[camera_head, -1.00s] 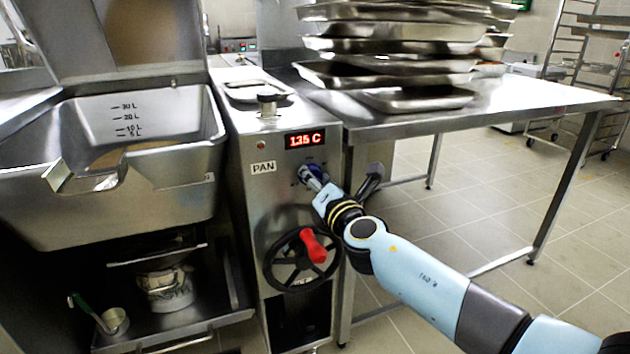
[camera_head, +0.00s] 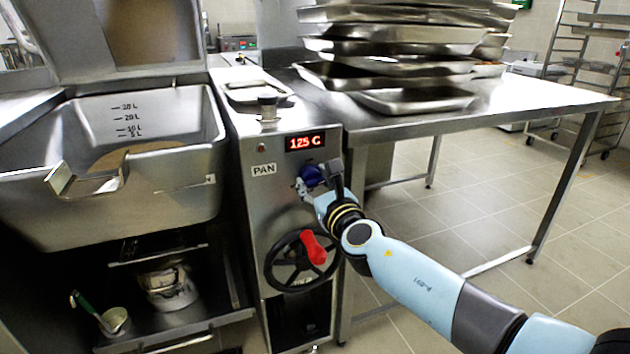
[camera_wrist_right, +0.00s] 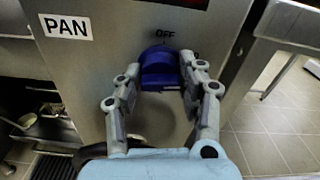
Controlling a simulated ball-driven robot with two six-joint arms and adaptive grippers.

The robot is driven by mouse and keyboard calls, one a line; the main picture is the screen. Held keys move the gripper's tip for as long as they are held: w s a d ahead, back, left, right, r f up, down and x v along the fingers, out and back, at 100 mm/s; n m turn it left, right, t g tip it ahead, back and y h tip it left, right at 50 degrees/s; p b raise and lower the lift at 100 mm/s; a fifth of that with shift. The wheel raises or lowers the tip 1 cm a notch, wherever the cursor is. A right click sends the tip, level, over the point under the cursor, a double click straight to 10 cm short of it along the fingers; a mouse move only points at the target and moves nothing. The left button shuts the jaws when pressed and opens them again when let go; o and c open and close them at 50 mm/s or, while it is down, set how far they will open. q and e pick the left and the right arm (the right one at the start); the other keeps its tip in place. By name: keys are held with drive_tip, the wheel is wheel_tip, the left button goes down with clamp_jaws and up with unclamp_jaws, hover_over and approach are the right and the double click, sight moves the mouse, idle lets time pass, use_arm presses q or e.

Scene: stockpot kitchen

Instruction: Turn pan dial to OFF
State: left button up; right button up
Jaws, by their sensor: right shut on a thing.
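The blue pan dial (camera_head: 312,174) is on the steel front panel, below the red display (camera_head: 305,142) reading 125 C and right of the PAN label (camera_head: 263,169). In the right wrist view the dial (camera_wrist_right: 160,68) sits between the two fingers of my right gripper (camera_wrist_right: 161,78), which is shut on it. The OFF mark (camera_wrist_right: 165,34) is printed just above the dial. The dial's pointer cannot be made out. In the head view my right gripper (camera_head: 314,184) partly covers the dial. My left gripper is not in view.
A black handwheel with a red knob (camera_head: 313,247) is just below the dial. The open pan (camera_head: 180,170) is at left. A steel table (camera_head: 500,108) with stacked trays (camera_head: 415,98) stands at right. Floor under the table is mostly clear.

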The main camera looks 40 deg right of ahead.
drive_tip(key=n, duration=0.4)
drive_tip(key=shift+f+n+p, duration=0.1)
drive_tip(key=shift+n+p, duration=0.2)
drive_tip(key=shift+p, duration=0.1)
drive_tip(key=n, duration=0.3)
drive_tip(key=shift+n+p, duration=0.3)
drive_tip(key=shift+p, duration=0.1)
drive_tip(key=n+p, duration=0.1)
drive_tip(key=n, duration=0.2)
drive_tip(key=shift+n, duration=0.3)
drive_tip(key=shift+n+p, duration=0.5)
drive_tip(key=shift+n, duration=1.7)
drive_tip(key=o, duration=1.1)
drive_tip(key=v, duration=1.2)
